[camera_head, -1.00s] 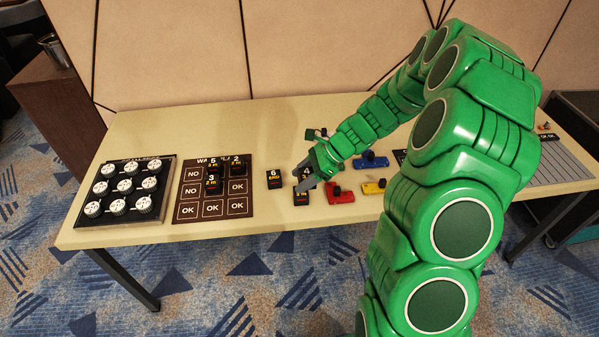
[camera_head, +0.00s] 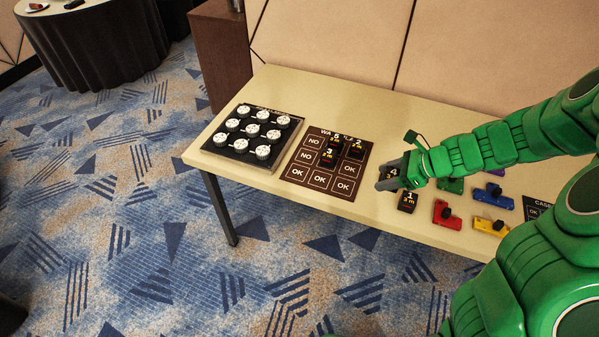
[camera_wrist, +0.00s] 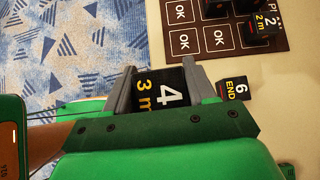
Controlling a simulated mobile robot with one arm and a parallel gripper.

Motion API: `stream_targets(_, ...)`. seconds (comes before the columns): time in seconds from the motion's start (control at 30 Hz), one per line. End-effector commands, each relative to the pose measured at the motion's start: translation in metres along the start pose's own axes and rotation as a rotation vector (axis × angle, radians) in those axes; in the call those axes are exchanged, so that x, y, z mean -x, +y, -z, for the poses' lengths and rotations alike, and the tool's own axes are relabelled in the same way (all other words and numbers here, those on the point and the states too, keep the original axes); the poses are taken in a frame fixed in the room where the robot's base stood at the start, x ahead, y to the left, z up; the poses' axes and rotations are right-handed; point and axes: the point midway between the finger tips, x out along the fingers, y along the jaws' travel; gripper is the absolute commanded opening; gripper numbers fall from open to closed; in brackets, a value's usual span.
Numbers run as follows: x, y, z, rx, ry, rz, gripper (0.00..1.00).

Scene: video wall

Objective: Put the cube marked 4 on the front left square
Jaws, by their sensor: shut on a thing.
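The black cube marked 4 (camera_wrist: 160,92), with "3 m" on it, sits between the two grey fingers of my gripper (camera_wrist: 150,90) in the wrist view. My gripper (camera_head: 386,180) is shut on it, right of the brown board (camera_head: 372,146) in the head view, where the fingers partly hide the cube. The board's front left square (camera_head: 297,172), marked OK, is bare. The other two front squares are also bare. Cubes marked 5 (camera_head: 336,146), 2 (camera_head: 356,150) and 3 (camera_head: 328,159) stand on squares farther back.
The cube marked 6 (camera_wrist: 235,91) is close beside my gripper. A cube marked 1 (camera_head: 407,202) and red (camera_head: 446,214), blue (camera_head: 493,196) and yellow (camera_head: 490,226) pieces lie to the right. A black panel of white knobs (camera_head: 252,132) stands left of the board.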

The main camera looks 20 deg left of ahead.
Motion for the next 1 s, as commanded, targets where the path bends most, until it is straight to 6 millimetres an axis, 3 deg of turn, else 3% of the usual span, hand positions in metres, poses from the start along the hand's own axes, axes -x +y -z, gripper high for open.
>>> stream_targets(0.2, -0.04, 0.004, -0.043, 0.001, -0.007, 0.005, 0.24)
stream_targets(0.6, -0.105, 0.025, -0.109, -0.016, -0.002, 0.013, 0.24)
stream_targets(0.8, -0.132, 0.043, -0.134, -0.028, 0.007, 0.009, 0.24)
stream_targets(1.0, -0.147, 0.054, -0.147, -0.037, 0.014, 0.004, 0.24)
